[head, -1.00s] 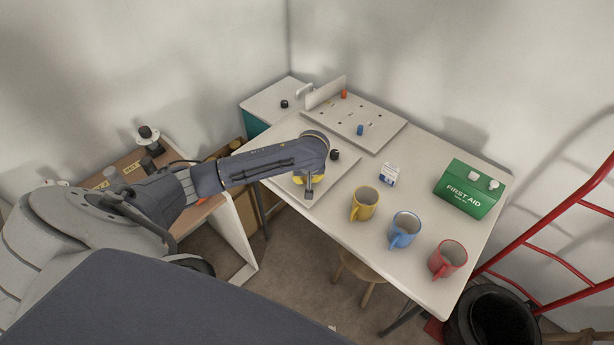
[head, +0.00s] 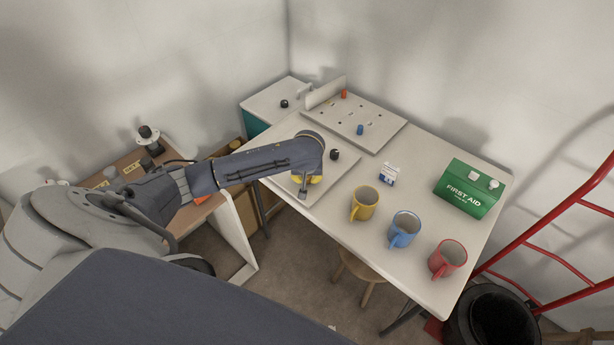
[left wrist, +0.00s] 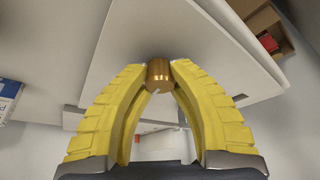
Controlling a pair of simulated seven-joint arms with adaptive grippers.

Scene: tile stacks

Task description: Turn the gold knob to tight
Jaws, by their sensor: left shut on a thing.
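The gold knob (left wrist: 159,75) shows in the left wrist view as a brass-coloured cylinder on a pale panel (left wrist: 128,40). My left gripper (left wrist: 160,68) has yellow fingers, and their tips are shut on the knob's two sides. In the head view my left gripper (head: 307,179) is over the pale panel (head: 328,186) at the left part of the table. The gold knob is hidden there behind my gripper and wrist. I cannot read any tight mark. My right gripper is not in view.
A black knob (head: 334,154) stands on the same panel close to my wrist. A board with a blue peg (head: 360,130) and an orange peg (head: 343,94) lies behind. Yellow (head: 364,203), blue (head: 404,229) and red (head: 447,258) mugs, a small carton (head: 389,174) and a first aid box (head: 470,188) stand to the right.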

